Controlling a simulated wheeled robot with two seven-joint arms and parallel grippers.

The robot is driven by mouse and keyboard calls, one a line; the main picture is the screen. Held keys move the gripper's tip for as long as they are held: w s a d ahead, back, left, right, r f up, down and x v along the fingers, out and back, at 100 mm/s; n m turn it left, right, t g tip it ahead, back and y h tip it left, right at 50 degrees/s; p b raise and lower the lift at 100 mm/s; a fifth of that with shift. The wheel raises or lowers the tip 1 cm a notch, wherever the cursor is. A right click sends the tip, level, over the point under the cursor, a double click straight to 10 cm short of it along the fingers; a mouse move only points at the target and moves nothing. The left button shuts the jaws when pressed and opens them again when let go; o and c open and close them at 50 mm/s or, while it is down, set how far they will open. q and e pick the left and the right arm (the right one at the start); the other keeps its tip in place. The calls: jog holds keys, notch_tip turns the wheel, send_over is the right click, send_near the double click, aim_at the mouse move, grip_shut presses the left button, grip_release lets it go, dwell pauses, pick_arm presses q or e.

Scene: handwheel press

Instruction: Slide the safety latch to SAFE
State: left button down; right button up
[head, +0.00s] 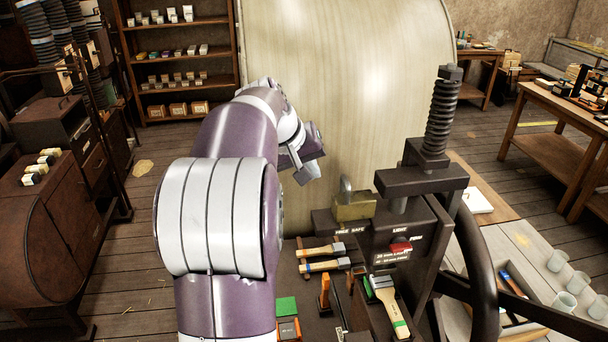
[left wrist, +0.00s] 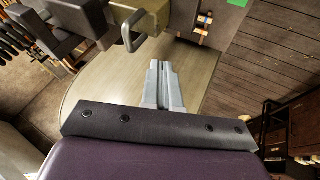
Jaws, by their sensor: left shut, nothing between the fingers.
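The safety latch is a brass block (head: 356,208) with a grey loop handle (head: 346,188), on a dark ledge of the press beside its column. The words FREE and SAFE (head: 350,230) are printed below it; the handle stands nearer the FREE side. My left gripper (head: 311,171) is shut and empty, to the left of the latch and slightly above it, apart from it. In the left wrist view the shut fingers (left wrist: 164,84) point toward the handle (left wrist: 133,32) and brass block (left wrist: 152,14), with a gap between. My right gripper is not in view.
The press (head: 421,181) has a tall screw and a dark handwheel (head: 482,270) at right. A red button (head: 400,247) is on its front. Brushes (head: 393,308) and tools lie in front of the latch. A large pale curved panel (head: 340,80) stands behind.

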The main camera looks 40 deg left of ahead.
pick_arm(q)
jog(key=w+d+f+p, duration=0.1)
jog(key=w+f+p, duration=0.1)
jog(key=w+p, duration=0.1)
jog(key=w+d+f+p, duration=0.1)
jog(key=shift+w+d+p, duration=0.15)
jog(key=shift+d+p, duration=0.15)
jog(key=shift+d, duration=0.05)
jog(key=shift+r, duration=0.1)
